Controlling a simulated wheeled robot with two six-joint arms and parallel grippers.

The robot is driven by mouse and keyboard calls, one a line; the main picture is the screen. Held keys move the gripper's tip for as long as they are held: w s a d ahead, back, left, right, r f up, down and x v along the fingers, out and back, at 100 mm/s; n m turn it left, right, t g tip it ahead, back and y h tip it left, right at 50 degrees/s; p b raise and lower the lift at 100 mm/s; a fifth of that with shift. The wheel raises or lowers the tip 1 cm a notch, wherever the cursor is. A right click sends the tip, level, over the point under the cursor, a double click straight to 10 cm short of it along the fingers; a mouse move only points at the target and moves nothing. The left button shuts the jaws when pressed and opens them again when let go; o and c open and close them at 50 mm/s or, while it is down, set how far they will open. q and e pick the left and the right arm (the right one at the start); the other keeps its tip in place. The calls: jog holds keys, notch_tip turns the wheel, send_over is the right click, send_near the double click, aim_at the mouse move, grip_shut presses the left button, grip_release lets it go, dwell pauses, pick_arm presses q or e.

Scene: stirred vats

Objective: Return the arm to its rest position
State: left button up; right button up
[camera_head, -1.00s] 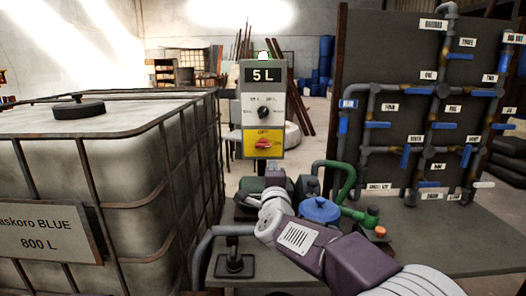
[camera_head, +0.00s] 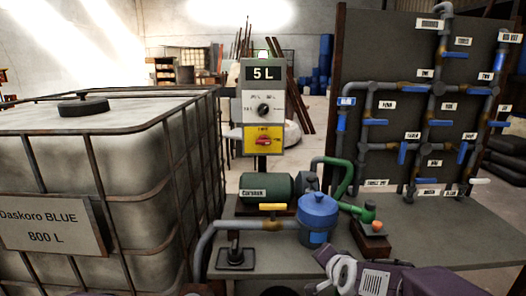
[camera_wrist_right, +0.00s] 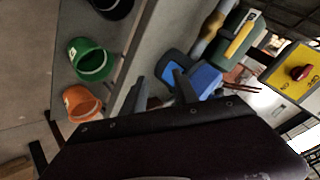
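My right arm (camera_head: 375,277) enters at the lower right of the head view, low in front of the bench edge. The fingers point toward the blue pot and lie apart from the bench fittings as far as I can see. My left gripper is not in view.
The bench (camera_head: 455,235) carries a green pump (camera_head: 266,187), a blue pot (camera_head: 318,216) and a yellow-handled valve (camera_head: 273,207). A control box (camera_head: 263,105) stands behind. A caged tank (camera_head: 60,150) fills the left. Green (camera_wrist_right: 90,60) and orange (camera_wrist_right: 82,103) buckets stand below.

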jog(key=s+d+f+n+g, duration=0.1)
jog(key=s+f+n+g, duration=0.5)
jog(key=s, duration=0.5)
jog(key=s+f+n+g, duration=0.3)
jog(key=s+f, duration=0.5)
jog(key=s, duration=0.3)
notch_tip(320, 180, up, 24)
jog(key=p, duration=2.3)
jog(key=shift+r+n+p, duration=0.15)
jog(key=shift+n+p, duration=0.15)
jog(key=shift+p, duration=0.1)
